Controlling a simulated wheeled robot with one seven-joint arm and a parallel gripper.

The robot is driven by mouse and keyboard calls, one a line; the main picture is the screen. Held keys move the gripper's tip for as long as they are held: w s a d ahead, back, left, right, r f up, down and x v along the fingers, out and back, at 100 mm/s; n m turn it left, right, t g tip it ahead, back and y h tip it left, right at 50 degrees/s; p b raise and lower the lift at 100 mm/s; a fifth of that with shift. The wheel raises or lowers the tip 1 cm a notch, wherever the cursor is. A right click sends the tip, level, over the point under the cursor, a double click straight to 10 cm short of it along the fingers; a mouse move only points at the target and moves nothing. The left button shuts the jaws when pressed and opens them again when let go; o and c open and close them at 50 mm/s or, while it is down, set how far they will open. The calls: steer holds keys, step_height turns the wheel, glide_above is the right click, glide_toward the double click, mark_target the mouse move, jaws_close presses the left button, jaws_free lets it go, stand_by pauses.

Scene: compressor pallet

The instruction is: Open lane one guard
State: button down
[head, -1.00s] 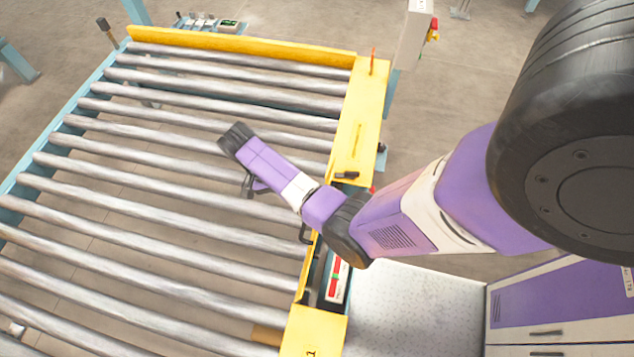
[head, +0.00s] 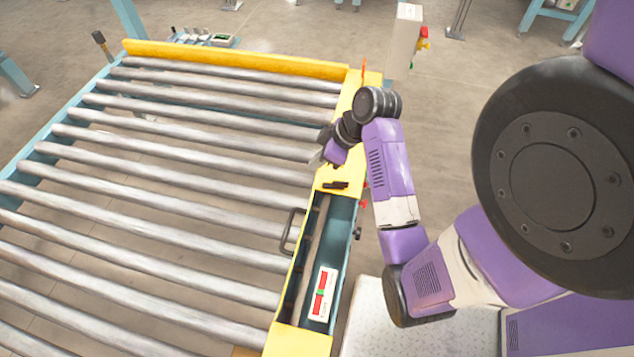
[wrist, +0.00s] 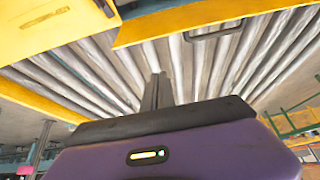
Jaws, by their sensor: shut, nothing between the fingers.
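A yellow rail (head: 299,341) runs along the right side of the roller bed. A long open recess in it shows a label (head: 322,293) with red and green marks inside. A black bar handle (head: 292,232) stands at the recess's left edge, over the rollers; a handle also shows at the top of the wrist view (wrist: 213,32). I cannot tell which yellow part is the lane one guard. A small dark latch-like piece (head: 336,185) lies at the recess's far end. My gripper (head: 318,156) is shut and empty, beyond that piece near the rail's inner edge, apart from the handle.
Metal rollers (head: 170,215) fill the left. A yellow bar (head: 235,57) closes the far end. A pale control box (head: 403,40) with red and yellow buttons stands beyond the rail. A small instrument panel (head: 205,38) is at the back.

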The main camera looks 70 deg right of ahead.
steer(key=shift+w+f, duration=0.15)
steer(key=shift+f, duration=1.4)
steer(key=shift+w+f, duration=0.15)
steer(key=shift+f, duration=1.4)
steer(key=shift+w+f, duration=0.15)
steer(key=shift+f, duration=1.4)
steer(key=shift+s, duration=0.1)
steer(key=shift+s+f+t, duration=0.2)
steer(key=shift+s+t, duration=0.05)
steer(key=shift+s, duration=0.5)
steer(key=shift+s+f+t, duration=0.15)
steer(key=shift+s+t, duration=0.1)
steer(key=shift+s, duration=0.45)
